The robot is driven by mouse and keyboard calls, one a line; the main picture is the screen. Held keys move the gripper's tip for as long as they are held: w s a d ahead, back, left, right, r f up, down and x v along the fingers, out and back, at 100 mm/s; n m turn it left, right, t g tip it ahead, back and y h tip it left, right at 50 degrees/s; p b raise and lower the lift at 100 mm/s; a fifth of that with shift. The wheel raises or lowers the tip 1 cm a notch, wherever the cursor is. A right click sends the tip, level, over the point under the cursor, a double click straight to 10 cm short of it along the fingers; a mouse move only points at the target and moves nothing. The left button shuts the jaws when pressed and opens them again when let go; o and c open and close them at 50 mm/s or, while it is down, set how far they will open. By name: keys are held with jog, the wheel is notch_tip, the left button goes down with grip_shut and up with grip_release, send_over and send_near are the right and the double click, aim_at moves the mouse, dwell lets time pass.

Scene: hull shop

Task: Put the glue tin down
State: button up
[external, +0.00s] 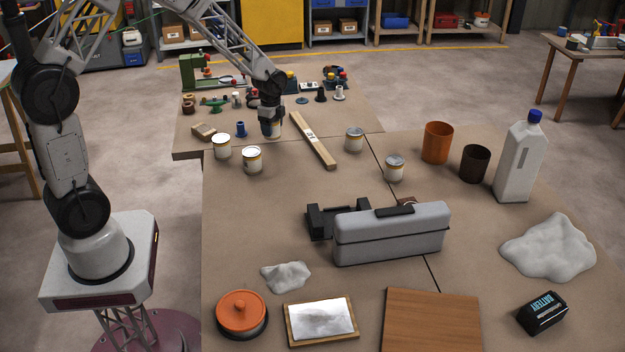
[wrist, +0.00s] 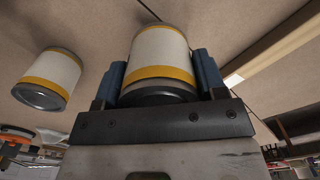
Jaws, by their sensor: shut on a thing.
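My gripper (external: 271,122) is at the back of the left part of the table, pointing down. It is shut on a glue tin (external: 277,132), white with yellow bands, mostly hidden by the fingers in the external view. In the wrist view the tin (wrist: 160,50) sits between the two blue fingers of my gripper (wrist: 160,78). I cannot tell whether its base touches the table. Similar tins stand nearby: one (external: 222,147) and another (external: 252,160) to the left and front, and two more (external: 354,140) (external: 395,168) to the right.
A wooden strip (external: 314,141) lies just right of my gripper. A blue cup (external: 240,129) and wooden block (external: 204,132) are to the left. Small fittings crowd the tabletop behind. A grey toolbox (external: 391,235) stands in front. Bare table lies between the front tins and toolbox.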

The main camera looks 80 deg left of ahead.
jog(key=shift+f, duration=1.6)
jog(key=shift+f, duration=0.15)
jog(key=o, duration=1.1)
notch_tip(320, 180, up, 12)
jog(key=shift+r, duration=0.15)
